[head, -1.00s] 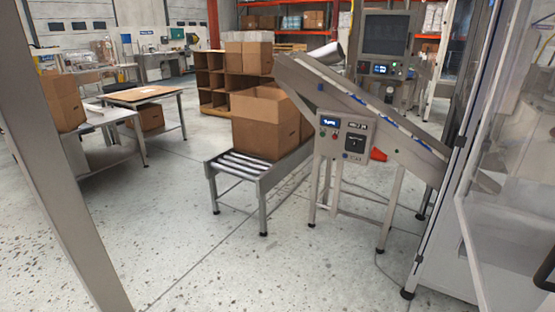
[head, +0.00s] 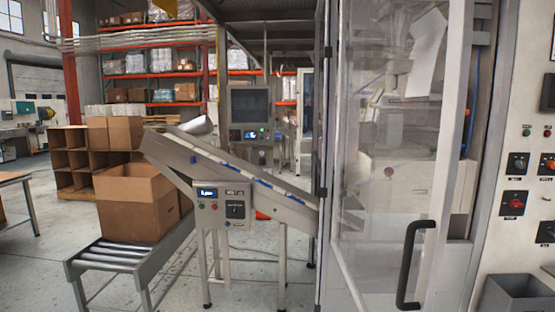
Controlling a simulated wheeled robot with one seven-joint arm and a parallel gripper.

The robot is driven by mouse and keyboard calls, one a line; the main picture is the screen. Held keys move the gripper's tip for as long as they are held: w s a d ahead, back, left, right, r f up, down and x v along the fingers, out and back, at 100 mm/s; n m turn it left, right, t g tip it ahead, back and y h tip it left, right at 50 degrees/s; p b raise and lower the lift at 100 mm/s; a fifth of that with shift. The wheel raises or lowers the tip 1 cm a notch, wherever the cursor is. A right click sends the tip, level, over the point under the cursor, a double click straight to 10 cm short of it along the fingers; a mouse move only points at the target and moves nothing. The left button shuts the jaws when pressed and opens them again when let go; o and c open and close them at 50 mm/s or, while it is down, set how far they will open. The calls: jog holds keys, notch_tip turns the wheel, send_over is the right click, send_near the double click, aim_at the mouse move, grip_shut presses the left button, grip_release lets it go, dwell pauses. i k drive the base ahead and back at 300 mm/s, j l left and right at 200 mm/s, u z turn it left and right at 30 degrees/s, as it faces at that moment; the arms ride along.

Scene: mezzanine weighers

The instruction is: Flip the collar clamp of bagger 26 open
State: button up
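A bagging machine with a clear-panelled door (head: 385,180) and a black door handle (head: 412,262) stands at the right in the head view. Pale machine parts (head: 400,168) show through the panel. I cannot pick out a collar clamp there, and no number 26 is readable. My gripper is not in view.
An inclined conveyor (head: 235,175) with a small control box (head: 226,206) stands left of the machine. A control panel (head: 525,170) and a grey bin (head: 517,293) are at the right. Floor shows at lower left.

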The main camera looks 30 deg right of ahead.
aim_at(512, 42)
jog(key=z, duration=1.55)
jog(key=i+l, duration=0.15)
jog(key=i, duration=0.4)
jog(key=i+l, duration=0.2)
jog(key=i, duration=0.35)
jog(key=i+l, duration=0.15)
jog(key=i, duration=0.4)
jog(key=i+l, duration=0.2)
jog(key=i, duration=0.35)
jog(key=i+l, duration=0.15)
jog(key=i, duration=0.4)
